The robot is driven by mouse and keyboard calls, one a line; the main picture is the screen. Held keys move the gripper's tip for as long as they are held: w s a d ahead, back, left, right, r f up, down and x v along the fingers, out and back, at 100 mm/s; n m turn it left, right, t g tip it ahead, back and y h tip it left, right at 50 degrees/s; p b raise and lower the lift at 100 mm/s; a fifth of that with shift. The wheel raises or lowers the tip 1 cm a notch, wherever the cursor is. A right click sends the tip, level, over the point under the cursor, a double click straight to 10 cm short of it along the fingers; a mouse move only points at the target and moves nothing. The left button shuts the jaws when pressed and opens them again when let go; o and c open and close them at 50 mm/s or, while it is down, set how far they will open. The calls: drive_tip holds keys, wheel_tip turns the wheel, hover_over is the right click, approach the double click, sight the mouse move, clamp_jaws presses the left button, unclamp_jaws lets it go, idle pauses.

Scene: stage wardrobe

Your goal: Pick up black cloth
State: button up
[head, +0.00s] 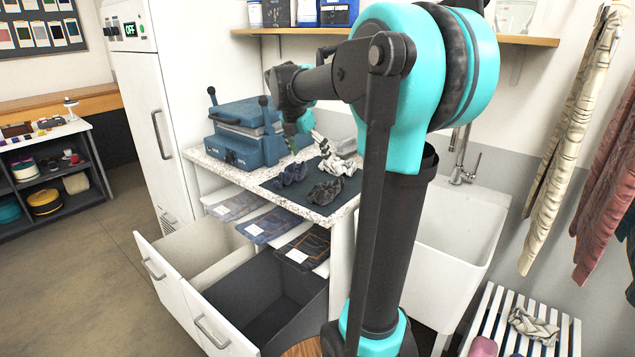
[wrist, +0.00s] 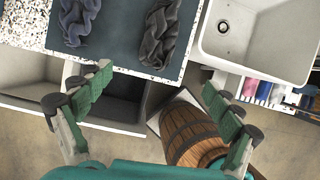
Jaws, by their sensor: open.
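The black cloth (head: 325,191), crumpled and dark grey to black, lies on the dark mat (head: 270,184) on the speckled counter, near its front edge. In the wrist view the black cloth (wrist: 160,32) is at the top middle, beyond the fingertips. A blue-grey cloth (head: 291,174) lies to its left and also shows in the wrist view (wrist: 78,20). A white cloth (head: 338,165) lies behind it. My gripper (wrist: 157,79) is open and empty, its fingers wide apart. In the head view my gripper is above the counter, partly hidden by my arm.
A blue case (head: 245,132) stands at the back left of the counter. Two drawers are pulled out below, one pale inside (head: 190,250) and one dark (head: 262,295). A white sink (head: 465,225) is at the right. A wooden barrel (wrist: 188,130) stands before the counter.

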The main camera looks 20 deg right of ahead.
sight(321, 183)
drive_tip(key=x, duration=1.1)
drive_tip(key=shift+w+f, duration=0.15)
drive_tip(key=shift+w, duration=0.3)
drive_tip(key=shift+s+x, duration=0.2)
drive_tip(key=shift+x, duration=2.65)
drive_tip(key=shift+a+f, duration=0.15)
drive_tip(key=shift+a, duration=0.05)
drive_tip(key=c, duration=0.9)
